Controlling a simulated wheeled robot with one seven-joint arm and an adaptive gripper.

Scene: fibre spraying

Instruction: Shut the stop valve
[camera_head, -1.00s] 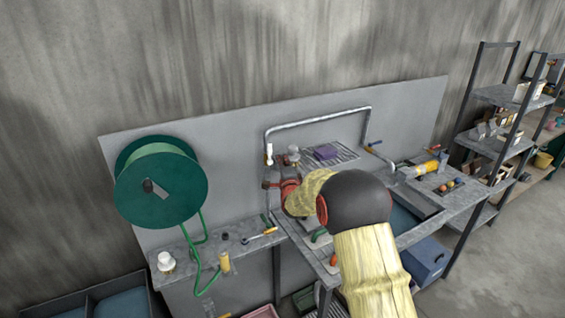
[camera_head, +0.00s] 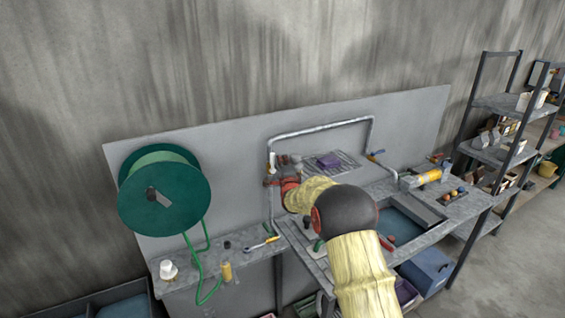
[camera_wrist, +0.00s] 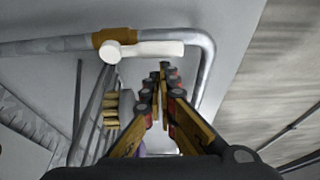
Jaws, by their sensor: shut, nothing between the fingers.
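The stop valve shows in the wrist view as a brass body (camera_wrist: 112,38) on a grey pipe, with a white lever (camera_wrist: 150,49) lying along the pipe. In the head view the white lever (camera_head: 271,160) stands upright against the left leg of the pipe, and my gripper partly covers the area below it. My gripper (camera_wrist: 165,70) is shut and empty. Its fingertips lie just below the lever in the wrist view; I cannot tell whether they touch it. In the head view my gripper (camera_head: 277,182) is beside the left pipe leg.
A green hose reel (camera_head: 140,200) hangs at left. A sink basin (camera_head: 400,222) lies right of my arm.

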